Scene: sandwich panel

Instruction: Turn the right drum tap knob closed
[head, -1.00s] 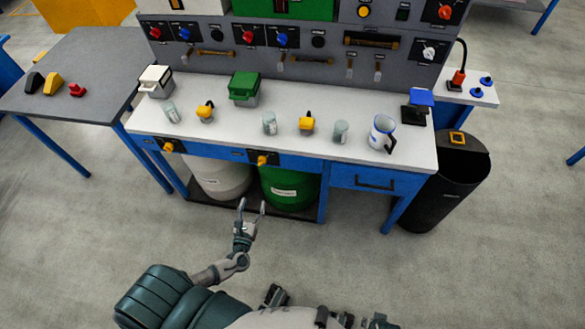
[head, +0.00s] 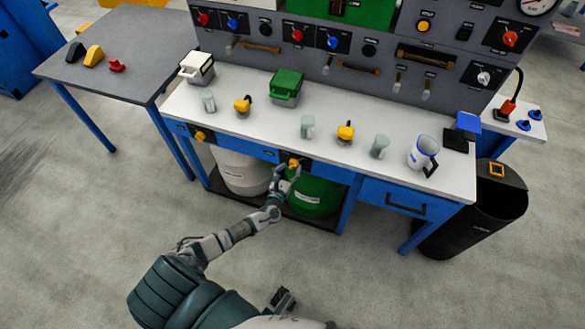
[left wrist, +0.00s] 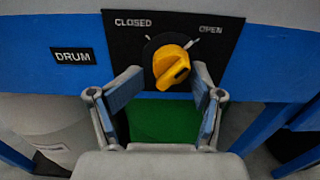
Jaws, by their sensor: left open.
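The right drum tap knob (head: 294,164) is yellow and sits on a black plate on the blue bench front, above the green drum (head: 313,197). In the left wrist view the knob (left wrist: 172,66) has its ridge slanting from lower left to upper right, toward the OPEN side. The plate (left wrist: 213,52) reads CLOSED at left and OPEN at right. My left gripper (head: 287,171) is open just in front of the knob. In the left wrist view its fingers (left wrist: 166,88) stand either side of the knob's lower part; I cannot tell whether they touch it.
Another yellow tap knob (head: 200,136) is to the left, above a white drum (head: 242,174). A drawer handle (head: 405,207) is to the right. Jars and a mug (head: 422,152) stand on the bench top. A black bin (head: 490,212) is at the right end. Floor in front is open.

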